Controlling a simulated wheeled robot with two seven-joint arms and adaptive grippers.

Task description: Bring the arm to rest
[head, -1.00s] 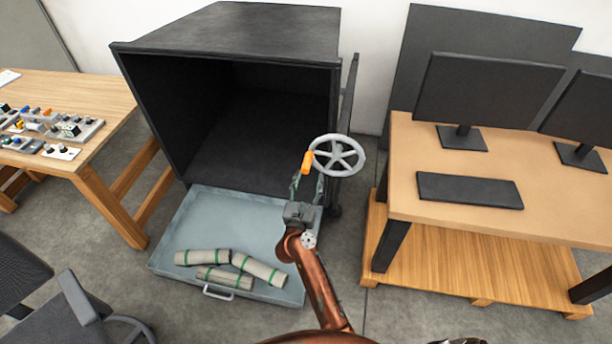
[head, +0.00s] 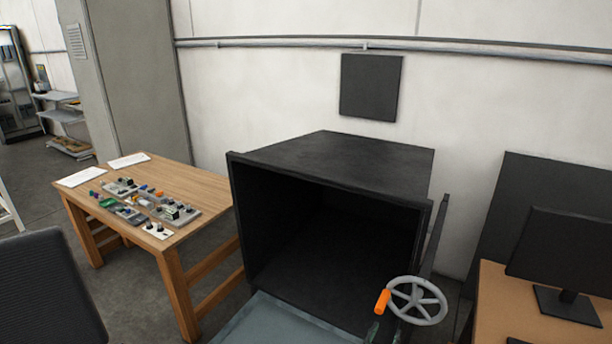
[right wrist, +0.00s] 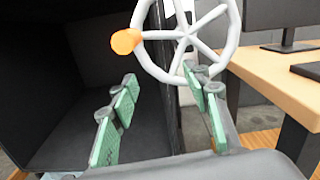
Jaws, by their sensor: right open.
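My right gripper (right wrist: 160,88) is open, with its green-padded fingers apart and nothing between them. In the head view only the fingertips (head: 384,333) show at the bottom edge, just below the orange handle (head: 382,301) of a grey spoked handwheel (head: 440,311). In the right wrist view the orange handle (right wrist: 125,41) and the wheel (right wrist: 181,33) lie beyond and above the fingertips, and the gripper does not hold them. The rest of my right arm is out of the head view. My left gripper is not in view.
The handwheel is at the right front of an open black cabinet (head: 340,150). A grey tray (head: 275,322) extends below the opening. A wooden table (head: 195,180) with small parts stands left. A desk (head: 490,300) with a monitor (head: 560,255) stands right.

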